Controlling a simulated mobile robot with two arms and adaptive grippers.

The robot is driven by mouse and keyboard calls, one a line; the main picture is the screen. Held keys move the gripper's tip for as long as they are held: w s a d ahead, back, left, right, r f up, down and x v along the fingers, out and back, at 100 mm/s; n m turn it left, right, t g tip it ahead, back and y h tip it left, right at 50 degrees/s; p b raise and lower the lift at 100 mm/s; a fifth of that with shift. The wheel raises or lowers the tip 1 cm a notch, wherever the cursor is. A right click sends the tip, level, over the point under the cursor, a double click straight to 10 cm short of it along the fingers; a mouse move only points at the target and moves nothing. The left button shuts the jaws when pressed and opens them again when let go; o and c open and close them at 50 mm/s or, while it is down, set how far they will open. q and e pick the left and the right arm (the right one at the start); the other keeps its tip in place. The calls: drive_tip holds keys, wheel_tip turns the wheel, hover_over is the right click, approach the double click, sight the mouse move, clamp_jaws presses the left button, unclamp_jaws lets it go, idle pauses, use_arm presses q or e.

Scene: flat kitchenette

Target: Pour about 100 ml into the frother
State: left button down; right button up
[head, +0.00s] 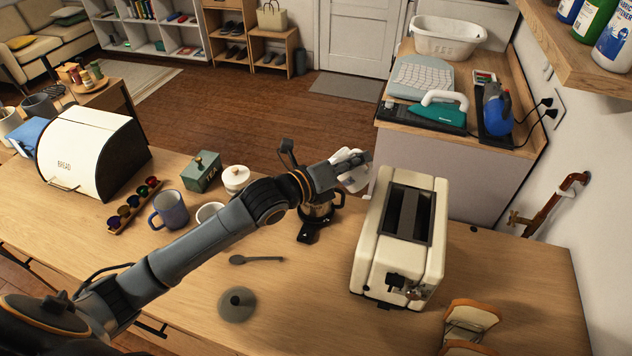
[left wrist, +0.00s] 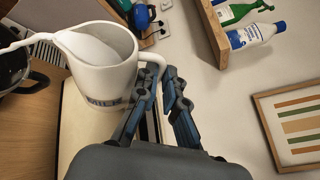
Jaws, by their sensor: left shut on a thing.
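The white milk jug (left wrist: 98,82) fills the upper left of the left wrist view, with white milk inside it. It is tilted, spout to the left, and a thin white stream runs from the spout to the frame's left edge. My left gripper (left wrist: 167,82) is shut on the jug's handle. In the head view my left gripper (head: 340,166) and the jug (head: 355,182) are above and beside the dark frother (head: 317,208), left of the toaster. The frother (left wrist: 12,70) shows partly at the wrist view's left edge. My right gripper is not in view.
The cream toaster (head: 398,235) stands close right of the frother. A white lidded pot (head: 235,178), blue mug (head: 169,210), spoon (head: 256,260) and round grey lid (head: 237,304) are on the counter (head: 310,315). Bread slices (head: 470,318) stand at front right.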

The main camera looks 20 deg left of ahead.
use_arm(q)
drive_tip(key=shift+a+n+b, duration=0.25)
drive_tip(key=shift+n+b, duration=0.25)
drive_tip(key=shift+b, duration=0.15)
drive_tip(key=shift+w+a+f+n+t+h+b, duration=0.1)
drive_tip(key=shift+a+f+n+t+h+b, duration=0.15)
drive_tip(key=shift+a+n+t+b, duration=0.55)
drive_tip(key=shift+a+f+n+h+b, duration=0.2)
drive_tip(key=shift+n+b, duration=0.3)
drive_tip(key=shift+b, duration=0.65)
idle(0.4)
